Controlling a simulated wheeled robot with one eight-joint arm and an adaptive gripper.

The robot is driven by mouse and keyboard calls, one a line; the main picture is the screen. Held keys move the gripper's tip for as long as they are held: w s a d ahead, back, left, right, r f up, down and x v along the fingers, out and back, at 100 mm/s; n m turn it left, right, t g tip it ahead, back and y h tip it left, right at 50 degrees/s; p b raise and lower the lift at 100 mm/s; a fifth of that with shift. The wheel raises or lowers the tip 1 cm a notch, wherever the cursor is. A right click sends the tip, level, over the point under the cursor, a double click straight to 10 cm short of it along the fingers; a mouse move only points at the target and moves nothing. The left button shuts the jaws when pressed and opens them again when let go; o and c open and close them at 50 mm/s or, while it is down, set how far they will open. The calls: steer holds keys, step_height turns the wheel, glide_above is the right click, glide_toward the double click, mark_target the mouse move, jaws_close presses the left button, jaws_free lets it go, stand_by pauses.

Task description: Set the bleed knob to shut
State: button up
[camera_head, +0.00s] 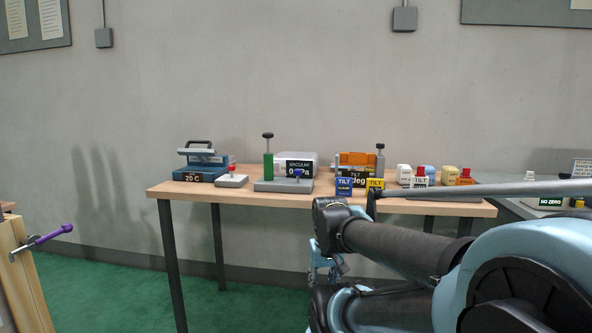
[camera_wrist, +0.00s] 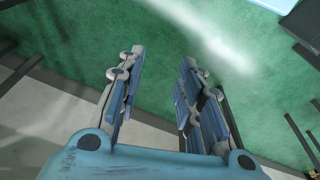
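On the wooden table, a grey base (camera_head: 270,186) carries a green upright pump (camera_head: 268,166) with a black top and a small blue knob (camera_head: 298,174). The blue knob may be the bleed knob; no label on it can be read and its setting is too small to tell. A black display with "VACUUM" (camera_head: 299,168) stands just behind. My gripper (camera_wrist: 158,68) is open and empty in the wrist view, over green floor. In the head view it is partly hidden by my arm, below the table's front edge and apart from the knob.
A blue box reading "20 C" (camera_head: 200,174) and a grey block with a red knob (camera_head: 232,181) are left of the pump. Blue and yellow TILT blocks (camera_head: 344,186) stand to the right. A purple-handled lever (camera_head: 52,235) is far left.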

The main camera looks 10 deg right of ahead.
steer(key=o, duration=0.3)
steer(key=shift+w, duration=0.1)
steer(key=shift+o, duration=0.3)
step_height(320, 180, up, 2)
steer(key=shift+a+r, duration=0.1)
steer(key=shift+r, duration=0.15)
step_height(320, 180, up, 37)
steer(key=n+y, duration=0.4)
steer(key=n, duration=0.6)
glide_above(298, 176)
steer(key=s+d, duration=0.4)
steer(key=d, duration=0.1)
steer(key=shift+t, duration=0.4)
steer(key=x, duration=1.1)
steer(key=d+x, duration=0.1)
steer(key=x, duration=0.4)
steer(key=shift+w+a+f, duration=0.1)
steer(key=shift+w+f, duration=0.05)
steer(key=shift+f, duration=0.15)
steer(key=c, duration=1)
